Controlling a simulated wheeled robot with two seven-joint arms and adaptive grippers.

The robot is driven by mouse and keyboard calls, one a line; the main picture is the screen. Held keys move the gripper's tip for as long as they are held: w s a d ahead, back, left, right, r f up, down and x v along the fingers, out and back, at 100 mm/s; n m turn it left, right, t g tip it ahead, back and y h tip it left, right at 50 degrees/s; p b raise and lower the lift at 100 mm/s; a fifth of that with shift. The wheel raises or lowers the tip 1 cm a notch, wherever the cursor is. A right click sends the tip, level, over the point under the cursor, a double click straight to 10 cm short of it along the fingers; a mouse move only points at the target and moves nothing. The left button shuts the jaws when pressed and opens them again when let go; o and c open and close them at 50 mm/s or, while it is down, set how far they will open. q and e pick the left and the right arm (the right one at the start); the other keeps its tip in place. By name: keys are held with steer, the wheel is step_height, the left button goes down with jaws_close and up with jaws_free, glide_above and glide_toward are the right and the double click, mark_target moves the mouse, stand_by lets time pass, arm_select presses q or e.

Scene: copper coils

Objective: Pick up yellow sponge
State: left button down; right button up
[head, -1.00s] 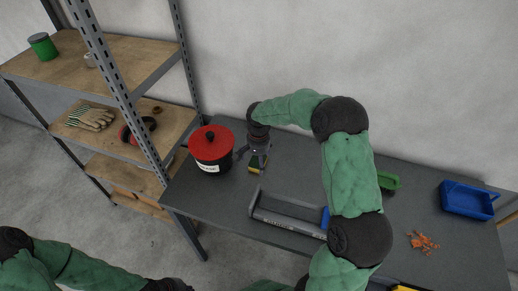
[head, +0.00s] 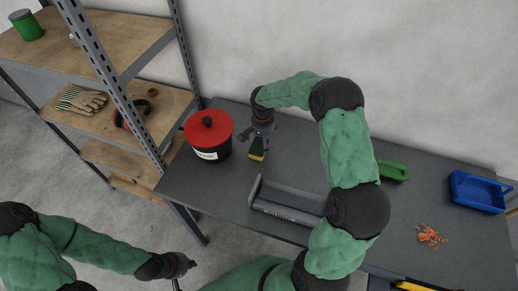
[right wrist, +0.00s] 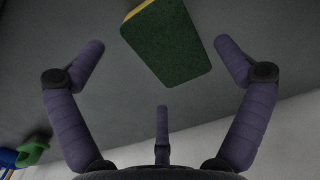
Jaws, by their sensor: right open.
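The yellow sponge (head: 257,149) with a dark green scouring side lies on the grey table, right of the red-lidded pot. In the right wrist view the sponge (right wrist: 165,45) shows its green face up, with a yellow edge at its upper left. My right gripper (head: 262,136) is at the sponge's far end in the head view. In the wrist view the right gripper's (right wrist: 160,46) fingers are spread wide on both sides of the sponge, with gaps. My left gripper (head: 178,276) is at the bottom, off the table; its fingers are mostly cut off.
The pot (head: 208,136) stands close left of the sponge. A grey open-topped carrier (head: 287,203) lies in front. A green brush-like object (head: 392,170), blue bin (head: 478,191) and orange scraps (head: 431,236) are to the right. A shelf rack (head: 125,75) stands at the left.

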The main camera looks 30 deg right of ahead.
mark_target(262, 147)
step_height(262, 147, down, 4)
steer(key=shift+f+b, duration=0.1)
steer(key=shift+b, duration=0.25)
steer(key=c, duration=0.6)
